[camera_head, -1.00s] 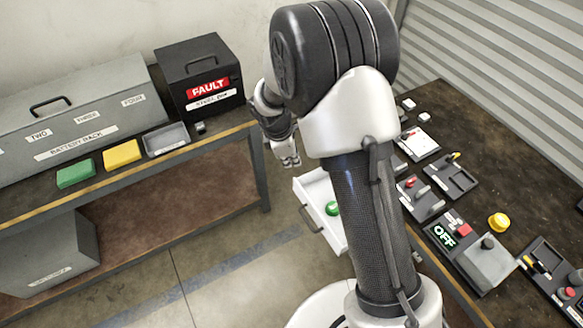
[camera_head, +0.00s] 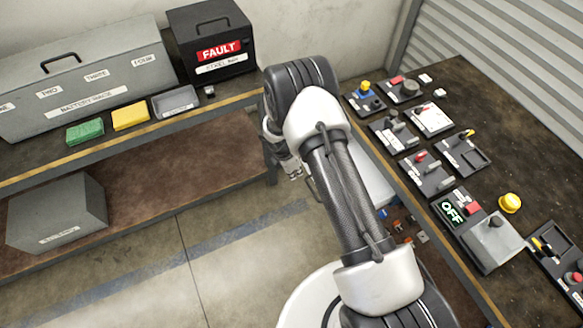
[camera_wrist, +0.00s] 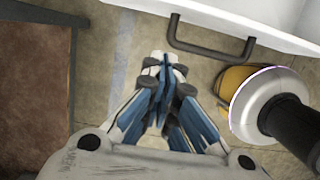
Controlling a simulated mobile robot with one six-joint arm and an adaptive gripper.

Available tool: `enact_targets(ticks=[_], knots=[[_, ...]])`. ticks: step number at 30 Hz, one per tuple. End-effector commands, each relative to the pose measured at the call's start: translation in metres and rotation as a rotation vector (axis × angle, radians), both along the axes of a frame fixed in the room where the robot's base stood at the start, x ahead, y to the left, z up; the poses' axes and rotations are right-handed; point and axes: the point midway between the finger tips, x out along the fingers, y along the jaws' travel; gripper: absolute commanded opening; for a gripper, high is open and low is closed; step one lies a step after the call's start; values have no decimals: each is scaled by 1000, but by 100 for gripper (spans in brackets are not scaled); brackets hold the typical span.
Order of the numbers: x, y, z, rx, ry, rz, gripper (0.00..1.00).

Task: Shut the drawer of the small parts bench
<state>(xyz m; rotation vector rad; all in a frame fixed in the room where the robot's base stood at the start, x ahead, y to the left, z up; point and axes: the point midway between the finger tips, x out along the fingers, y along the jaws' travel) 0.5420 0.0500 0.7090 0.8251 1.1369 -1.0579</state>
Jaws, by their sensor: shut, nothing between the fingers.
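The white drawer (camera_head: 377,186) of the small parts bench shows in the head view, beside my arm, which hides much of it. In the wrist view the drawer's white front (camera_wrist: 262,27) crosses the top right, with its dark bar handle (camera_wrist: 211,50) below it. The drawer stands out from the bench; how far is hard to tell. My gripper (camera_wrist: 163,66) is shut and empty, left of the handle and apart from it. In the head view my gripper (camera_head: 291,172) is low between the two benches. The drawer's contents are hidden.
The small parts bench (camera_head: 520,125) carries several switch panels and a yellow button (camera_head: 510,203). Small parts (camera_head: 402,222) lie beneath it. Left stands another bench (camera_head: 150,140) with a battery rack (camera_head: 85,85) and a black fault box (camera_head: 208,45). Open floor (camera_head: 235,245) lies between.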

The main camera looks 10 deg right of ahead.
Motion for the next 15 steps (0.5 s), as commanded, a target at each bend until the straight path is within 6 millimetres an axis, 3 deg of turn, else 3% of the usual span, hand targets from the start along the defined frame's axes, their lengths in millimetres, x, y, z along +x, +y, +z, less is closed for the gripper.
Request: enact_targets(ticks=[6,15], knots=[[10,-29,-1,0,-1,-4,0],[13,-38,1,0,-1,-1,0]])
